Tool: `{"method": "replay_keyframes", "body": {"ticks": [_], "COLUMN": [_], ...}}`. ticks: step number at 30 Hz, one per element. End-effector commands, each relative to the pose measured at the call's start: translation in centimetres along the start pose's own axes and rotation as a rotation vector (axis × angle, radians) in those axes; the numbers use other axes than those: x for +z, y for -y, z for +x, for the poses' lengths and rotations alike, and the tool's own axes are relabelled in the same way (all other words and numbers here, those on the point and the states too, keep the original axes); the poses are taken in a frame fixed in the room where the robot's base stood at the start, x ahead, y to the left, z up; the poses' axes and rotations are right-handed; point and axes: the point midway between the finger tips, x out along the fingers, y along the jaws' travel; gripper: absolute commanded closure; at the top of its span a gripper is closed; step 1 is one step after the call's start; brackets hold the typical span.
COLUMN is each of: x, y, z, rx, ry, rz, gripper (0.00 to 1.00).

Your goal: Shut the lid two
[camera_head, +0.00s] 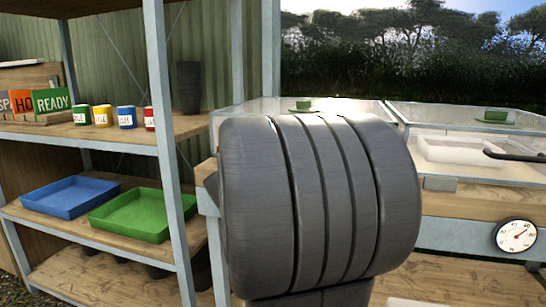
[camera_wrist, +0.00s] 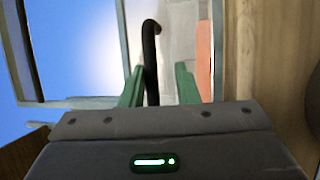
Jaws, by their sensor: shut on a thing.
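In the wrist view, my gripper (camera_wrist: 158,70) has its two green fingers on either side of a curved black bar (camera_wrist: 151,42) and is shut on it. The head view shows a black bar (camera_head: 512,156) at the right edge, but I cannot tell whether it is the same one. Two glazed lids, left (camera_head: 352,106) and right (camera_head: 462,112), top the bench boxes, each with a green piece on it. No number shows, so I cannot tell which is lid two. My grey arm hides much of the left box, and my gripper is not visible in the head view.
A white tray (camera_head: 462,150) lies in the right box. A round dial (camera_head: 515,236) is on the bench front. The left shelf holds several coloured labelled cups, a blue tray (camera_head: 70,198), a green tray (camera_head: 140,214) and a dark pot stack (camera_head: 189,88).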

Motion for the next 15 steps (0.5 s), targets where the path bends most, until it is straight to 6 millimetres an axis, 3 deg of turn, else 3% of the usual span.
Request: {"method": "replay_keyframes", "body": {"ticks": [15], "x": [-0.1], "y": [0.0], "z": [-8.9], "rx": [-0.003], "ry": [-0.008], "rz": [-0.003], "gripper": [0.79]}}
